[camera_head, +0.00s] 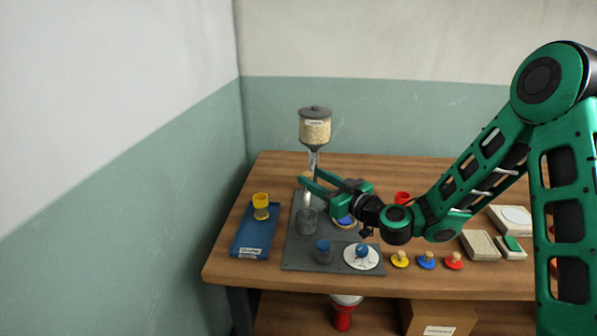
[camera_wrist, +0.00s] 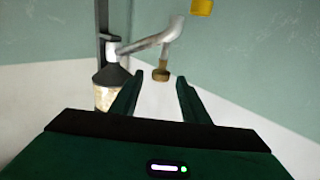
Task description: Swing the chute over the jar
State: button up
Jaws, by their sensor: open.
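A hopper of pale grain (camera_head: 315,130) stands at the back of the grey mat in the head view. It shows at lower left in the wrist view (camera_wrist: 105,90). A pale chute (camera_wrist: 145,43) runs from it and bends at its outer end. A brown knob (camera_wrist: 161,73) hangs off the chute. My gripper (camera_head: 307,177) is open, and its fingertips in the wrist view (camera_wrist: 159,76) lie either side of the knob; contact cannot be told. The grey jar (camera_head: 307,222) is on the mat below my gripper in the head view. My gripper partly hides the chute there.
A blue tray (camera_head: 247,245) with a yellow cup (camera_head: 261,201) is left of the mat (camera_head: 300,263). A blue cup (camera_head: 323,251) and a white disc (camera_head: 374,261) are near the mat's front. Several knobbed coloured discs (camera_head: 427,262) lie right of it. A red cup (camera_head: 402,197) is behind my arm.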

jog(key=x, duration=0.7)
jog(key=shift+w, duration=0.1)
grip_shut()
